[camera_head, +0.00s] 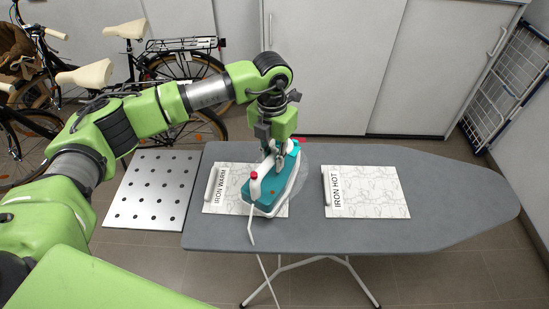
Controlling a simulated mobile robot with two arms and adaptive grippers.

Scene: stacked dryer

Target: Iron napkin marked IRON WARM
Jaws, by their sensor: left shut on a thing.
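The napkin marked IRON WARM (222,201) lies flat on the left part of the grey ironing board (440,185). A teal and white iron (264,197) is over its right half and hides that part. I cannot tell whether the soleplate touches the cloth. A second napkin marked IRON HOT (368,192) lies to the right, apart from the iron. My right gripper is not in view.
A perforated metal plate (153,190) adjoins the board's left end. A white cord hangs from the iron over the board's front edge. The board's right end is clear. White cabinets (335,60) stand behind, bicycles (185,70) at the back left, a folded drying rack (505,85) at the right.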

